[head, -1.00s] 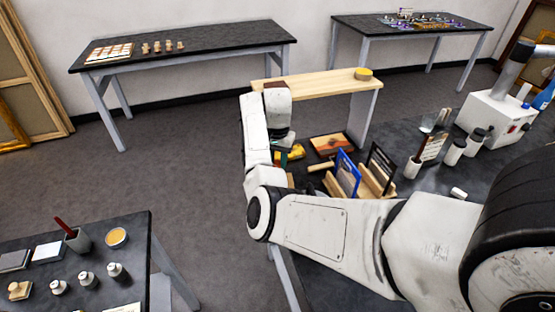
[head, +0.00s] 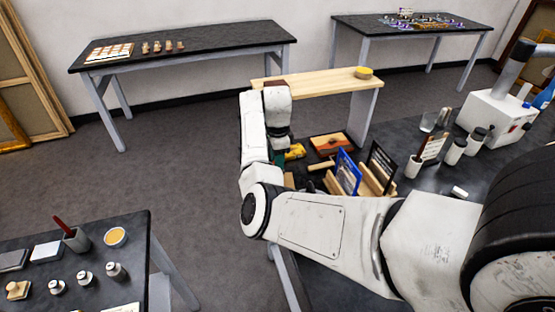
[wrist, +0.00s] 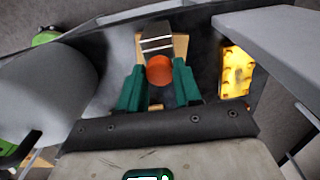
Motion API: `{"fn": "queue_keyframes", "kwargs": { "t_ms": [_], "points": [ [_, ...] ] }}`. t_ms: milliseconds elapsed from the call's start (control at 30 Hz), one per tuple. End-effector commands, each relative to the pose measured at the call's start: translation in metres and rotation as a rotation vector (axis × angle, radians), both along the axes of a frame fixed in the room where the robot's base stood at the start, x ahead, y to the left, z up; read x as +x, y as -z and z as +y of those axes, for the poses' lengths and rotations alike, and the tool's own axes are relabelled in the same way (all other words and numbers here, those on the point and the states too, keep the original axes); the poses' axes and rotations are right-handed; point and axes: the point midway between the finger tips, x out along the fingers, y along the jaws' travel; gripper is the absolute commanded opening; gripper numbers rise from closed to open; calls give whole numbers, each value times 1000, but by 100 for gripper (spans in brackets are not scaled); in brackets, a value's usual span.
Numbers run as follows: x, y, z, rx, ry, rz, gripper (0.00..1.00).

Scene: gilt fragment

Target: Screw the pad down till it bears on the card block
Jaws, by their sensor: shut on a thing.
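In the wrist view an orange-red round knob (wrist: 160,70) sits between the green fingers of my gripper (wrist: 160,84). The fingers are closed on its two sides. Just beyond the knob is a dark block with pale stripes (wrist: 157,36), on a light wooden base (wrist: 181,46). I cannot tell whether this is the card block. The pad under the knob is hidden, so any gap below it does not show. In the head view my gripper (head: 278,157) points down at the table's near left edge, and my own arm hides most of the work.
A yellow object (wrist: 237,72) lies close to the right of my gripper.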

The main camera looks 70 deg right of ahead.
Motion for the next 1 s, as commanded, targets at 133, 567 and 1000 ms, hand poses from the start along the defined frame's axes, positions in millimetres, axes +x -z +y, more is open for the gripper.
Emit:
{"fn": "queue_keyframes", "kwargs": {
  "t_ms": [133,567,1000],
  "points": [
    [1,0,0,-2,137,-3,3],
    [2,-1,0,-3,533,-4,3],
    [2,-2,-1,-3,797,-5,3]
  ]
}}
